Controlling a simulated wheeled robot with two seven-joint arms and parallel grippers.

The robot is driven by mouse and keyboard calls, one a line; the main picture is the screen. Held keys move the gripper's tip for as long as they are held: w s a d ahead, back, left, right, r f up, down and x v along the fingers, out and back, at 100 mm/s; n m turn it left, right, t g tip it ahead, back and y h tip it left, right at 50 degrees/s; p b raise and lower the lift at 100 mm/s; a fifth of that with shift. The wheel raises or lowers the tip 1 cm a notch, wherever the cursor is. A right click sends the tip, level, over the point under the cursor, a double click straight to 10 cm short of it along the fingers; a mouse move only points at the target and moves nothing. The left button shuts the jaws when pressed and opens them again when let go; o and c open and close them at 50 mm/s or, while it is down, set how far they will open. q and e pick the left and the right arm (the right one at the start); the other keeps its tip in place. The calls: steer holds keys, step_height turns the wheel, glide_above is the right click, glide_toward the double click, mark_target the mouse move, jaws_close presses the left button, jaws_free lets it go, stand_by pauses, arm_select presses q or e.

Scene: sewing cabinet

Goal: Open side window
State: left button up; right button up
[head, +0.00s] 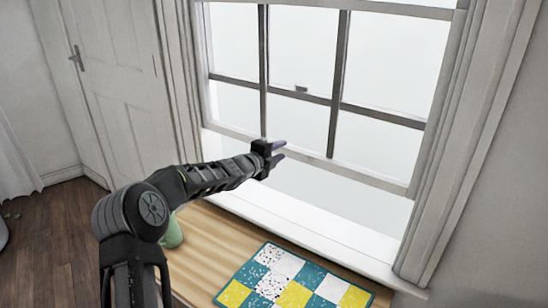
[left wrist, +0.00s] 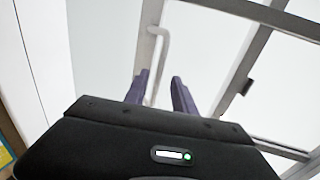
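The window (head: 334,100) has a pale frame with dark muntins. Its lower sash has a bottom rail (head: 345,172) that stands above the white sill (head: 310,222), with a gap between them. My left gripper (head: 279,151) is in front of this rail, left of its middle, with its two purple fingers apart. In the left wrist view, the open fingers (left wrist: 160,90) point at a white handle (left wrist: 163,48) on the rail, its lower end seen between them. I cannot tell whether they touch it. A small latch (head: 301,89) sits on the middle rail. My right gripper is out of view.
A wooden surface (head: 225,250) below the window bears a teal, yellow and white patchwork (head: 247,281). A green object (head: 173,233) stands partly behind my left arm. A white door (head: 115,75) is at the left.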

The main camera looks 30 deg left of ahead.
arm_select(q)
steer(key=v, duration=0.3)
steer(key=shift+s, duration=0.3)
stand_by(0.3)
